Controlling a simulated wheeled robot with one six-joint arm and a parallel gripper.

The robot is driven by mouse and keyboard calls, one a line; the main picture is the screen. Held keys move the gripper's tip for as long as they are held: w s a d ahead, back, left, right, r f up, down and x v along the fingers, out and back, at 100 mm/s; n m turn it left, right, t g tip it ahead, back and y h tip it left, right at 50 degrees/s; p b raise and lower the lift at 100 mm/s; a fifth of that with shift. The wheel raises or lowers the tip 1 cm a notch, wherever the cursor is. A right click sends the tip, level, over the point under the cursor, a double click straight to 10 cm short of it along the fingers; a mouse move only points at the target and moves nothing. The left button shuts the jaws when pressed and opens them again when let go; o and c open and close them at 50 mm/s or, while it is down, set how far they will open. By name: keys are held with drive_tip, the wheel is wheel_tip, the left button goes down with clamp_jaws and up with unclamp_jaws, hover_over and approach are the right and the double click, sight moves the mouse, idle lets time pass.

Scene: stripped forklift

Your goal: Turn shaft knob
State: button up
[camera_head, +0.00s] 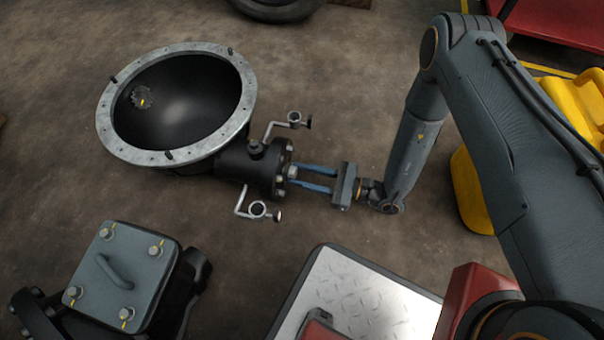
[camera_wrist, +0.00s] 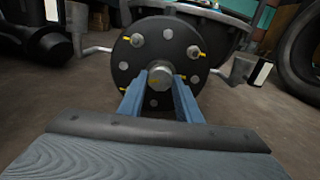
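The shaft knob (camera_wrist: 160,76) is a small metal hex-like end in the middle of a dark round flange with bolts (camera_wrist: 138,60). In the head view the knob (camera_head: 292,172) sits on the right end of the dark shaft housing (camera_head: 262,170). My gripper (camera_head: 293,174) reaches in from the right, its two blue fingers one on each side of the knob. In the wrist view my gripper (camera_wrist: 160,88) has its fingertips close beside the knob. Whether they press on it or leave a small gap is not clear.
A wide metal-rimmed bowl (camera_head: 110,140) joins the housing on the left. Thin bent pipes with round fittings (camera_head: 295,119) (camera_head: 258,209) stick out on both sides of the flange. A grey bolted cover with a handle (camera_head: 125,270) and a tread-plate platform (camera_head: 350,300) lie in front.

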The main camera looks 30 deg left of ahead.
drive_tip(key=shift+r+m+p, duration=0.1)
drive_tip(key=shift+m+p, duration=0.6)
drive_tip(key=shift+m, duration=0.9)
drive_tip(key=o, duration=1)
drive_tip(key=shift+o, duration=0.2)
drive_tip(key=shift+p+v, duration=1.55)
drive_tip(key=shift+v, duration=2.4)
